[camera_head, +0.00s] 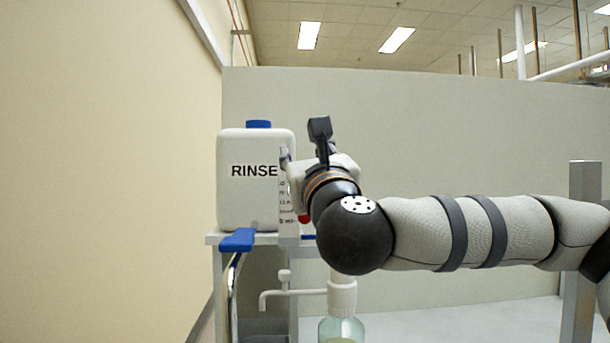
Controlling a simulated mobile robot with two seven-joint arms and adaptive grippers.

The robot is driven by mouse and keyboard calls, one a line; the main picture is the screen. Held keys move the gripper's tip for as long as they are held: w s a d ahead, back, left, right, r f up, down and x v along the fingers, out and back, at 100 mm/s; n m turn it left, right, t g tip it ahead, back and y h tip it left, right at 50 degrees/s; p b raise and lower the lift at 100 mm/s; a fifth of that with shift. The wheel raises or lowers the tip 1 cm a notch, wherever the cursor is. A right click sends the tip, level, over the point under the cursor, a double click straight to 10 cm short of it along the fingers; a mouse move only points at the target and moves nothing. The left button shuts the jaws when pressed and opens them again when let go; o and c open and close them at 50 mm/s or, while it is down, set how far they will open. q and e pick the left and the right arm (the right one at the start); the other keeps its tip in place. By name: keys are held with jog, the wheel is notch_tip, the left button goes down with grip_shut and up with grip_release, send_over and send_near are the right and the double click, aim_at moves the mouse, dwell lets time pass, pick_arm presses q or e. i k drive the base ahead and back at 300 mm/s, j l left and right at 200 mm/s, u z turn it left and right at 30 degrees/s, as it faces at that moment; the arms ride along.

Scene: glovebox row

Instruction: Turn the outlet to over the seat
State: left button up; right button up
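A white outlet spout (290,293) reaches left from the white dispenser head (342,294) on a glass bottle (341,330) with pale green contents. The spout's tip bends down at its left end. The bottle is cut off by the lower frame edge. My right gripper (319,140) is above and behind the dispenser, beside the RINSE container. My own wrist covers much of the gripper, so its opening is unclear. My arm also hides the top of the dispenser. I cannot make out the seat. My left gripper is out of view.
A white RINSE container (248,205) with a blue cap stands on a grey shelf (215,239). A blue handle (238,240) on a bent metal tube is in front of it. A wall (110,170) closes the left; a partition (480,130) stands behind.

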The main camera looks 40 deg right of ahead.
aim_at(285, 276)
jog(key=k+j, duration=0.3)
jog(key=k, duration=0.15)
jog(key=k+j, duration=0.3)
jog(key=k, duration=0.15)
